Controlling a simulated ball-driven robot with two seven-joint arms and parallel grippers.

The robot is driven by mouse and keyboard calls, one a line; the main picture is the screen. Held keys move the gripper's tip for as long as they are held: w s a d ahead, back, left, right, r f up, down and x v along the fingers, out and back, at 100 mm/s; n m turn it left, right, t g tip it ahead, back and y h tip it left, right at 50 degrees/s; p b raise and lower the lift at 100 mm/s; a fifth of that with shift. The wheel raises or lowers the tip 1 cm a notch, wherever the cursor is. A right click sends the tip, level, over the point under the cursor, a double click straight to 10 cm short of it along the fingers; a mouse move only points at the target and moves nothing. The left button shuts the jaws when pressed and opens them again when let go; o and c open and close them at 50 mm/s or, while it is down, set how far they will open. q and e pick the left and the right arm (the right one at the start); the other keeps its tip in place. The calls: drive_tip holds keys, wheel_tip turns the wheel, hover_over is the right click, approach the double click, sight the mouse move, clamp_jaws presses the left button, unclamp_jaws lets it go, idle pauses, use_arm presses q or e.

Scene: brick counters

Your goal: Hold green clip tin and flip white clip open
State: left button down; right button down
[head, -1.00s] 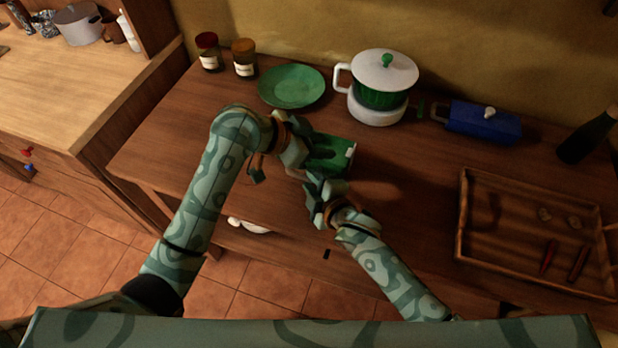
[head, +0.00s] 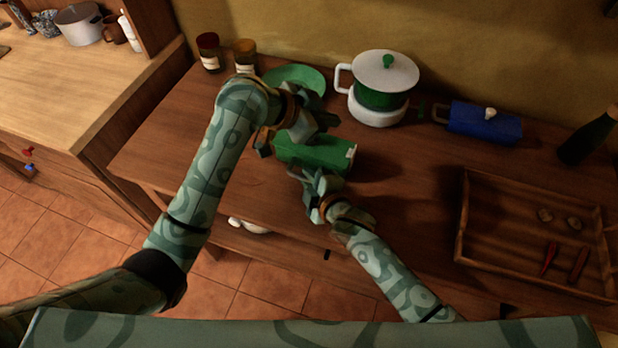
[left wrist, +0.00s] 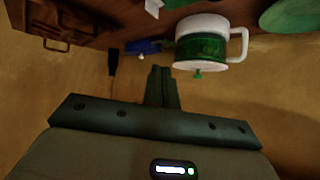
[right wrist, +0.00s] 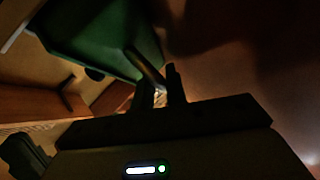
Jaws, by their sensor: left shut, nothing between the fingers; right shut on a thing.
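The green clip tin (head: 308,155) sits near the counter's front edge, with the white clip (head: 351,153) on its right end. Whether the clip is open is too small to tell. My right gripper (head: 304,176) is shut on the tin at its front side. The tin (right wrist: 95,38) also fills the upper left of the dark right wrist view, beside the fingers (right wrist: 158,88). My left gripper (head: 328,120) is shut and empty, above and behind the tin. Its closed fingers (left wrist: 161,84) point towards the wall in the left wrist view, and a white piece shows at the top edge.
A green plate (head: 300,77) lies behind my left gripper. A white-lidded green pot (head: 384,88) stands behind on the right, with a blue tin (head: 483,122) beyond. A wooden tray (head: 530,205) lies at right. Two jars (head: 209,52) stand at the back left.

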use_arm(q)
wheel_tip(320, 180, up, 4)
drive_tip(key=m+y, duration=0.1)
drive_tip(key=m, duration=0.1)
hover_over(349, 149)
use_arm(e)
drive_tip(key=shift+f, duration=0.1)
use_arm(q)
drive_tip(key=d+n+g+y, duration=0.1)
drive_tip(key=y, duration=0.1)
use_arm(e)
drive_tip(key=shift+s, duration=0.1)
use_arm(q)
drive_tip(key=shift+s+a+f+n+g+y, duration=0.2)
drive_tip(key=shift+a+f+n+y, duration=0.45)
drive_tip(key=shift+f, duration=1.65)
drive_tip(key=shift+s+a+f+n+g+y, duration=0.1)
drive_tip(key=shift+f+n+g+y, duration=0.2)
drive_tip(key=shift+f+n, duration=1.35)
drive_tip(key=shift+s+a+f+n+g+y, duration=0.15)
drive_tip(key=shift+a+f+y, duration=0.35)
drive_tip(key=shift+f, duration=2.4)
drive_tip(key=shift+d, duration=0.1)
drive_tip(key=shift+d, duration=0.1)
